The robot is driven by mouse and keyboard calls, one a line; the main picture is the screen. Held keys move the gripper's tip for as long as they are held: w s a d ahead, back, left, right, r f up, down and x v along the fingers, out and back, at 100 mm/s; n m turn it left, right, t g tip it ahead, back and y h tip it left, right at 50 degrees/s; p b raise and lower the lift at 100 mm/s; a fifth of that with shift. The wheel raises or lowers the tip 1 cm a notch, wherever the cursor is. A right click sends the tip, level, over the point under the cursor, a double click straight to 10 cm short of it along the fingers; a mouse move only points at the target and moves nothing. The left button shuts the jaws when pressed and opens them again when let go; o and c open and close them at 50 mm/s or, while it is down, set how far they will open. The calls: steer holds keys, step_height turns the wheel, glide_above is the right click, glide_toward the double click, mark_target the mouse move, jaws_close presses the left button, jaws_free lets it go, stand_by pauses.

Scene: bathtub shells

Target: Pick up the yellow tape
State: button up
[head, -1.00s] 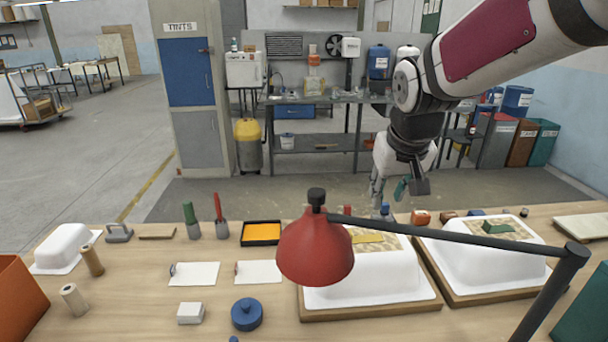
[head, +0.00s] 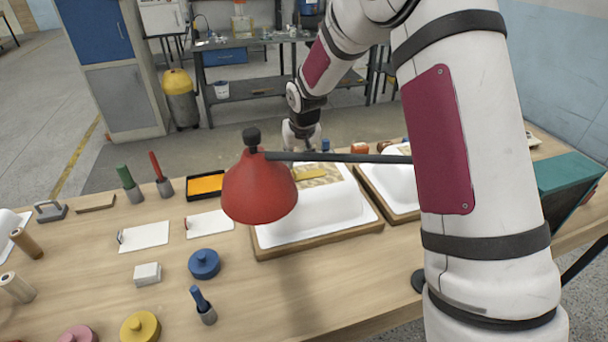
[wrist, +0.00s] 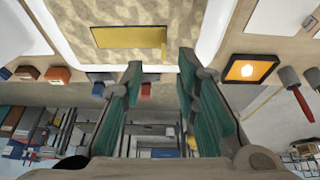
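The yellow tape (head: 309,173) is a flat yellow strip on the tan patch on top of the left white bathtub shell (head: 318,208). In the wrist view the tape (wrist: 128,37) lies just beyond the fingertips, with a small bent bit at its right end. My gripper (wrist: 160,64) has two teal fingers spread apart with nothing between them, apart from the tape. In the head view my wrist hangs behind the red lamp's arm at the far side of the shell, and the fingers are hard to make out.
A red lamp (head: 259,189) and its dark arm (head: 350,158) stand in front of the left shell, partly covering it. A second shell (head: 396,186) is at the right, partly behind my arm. An orange tray (head: 206,185), cards, tools and blue lidded pot (head: 204,264) lie left.

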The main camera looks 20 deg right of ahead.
mark_target(294, 170)
steer(key=shift+a+p+x, duration=0.2)
steer(key=shift+p+x, duration=0.4)
steer(key=shift+x, duration=2.65)
jaws_close()
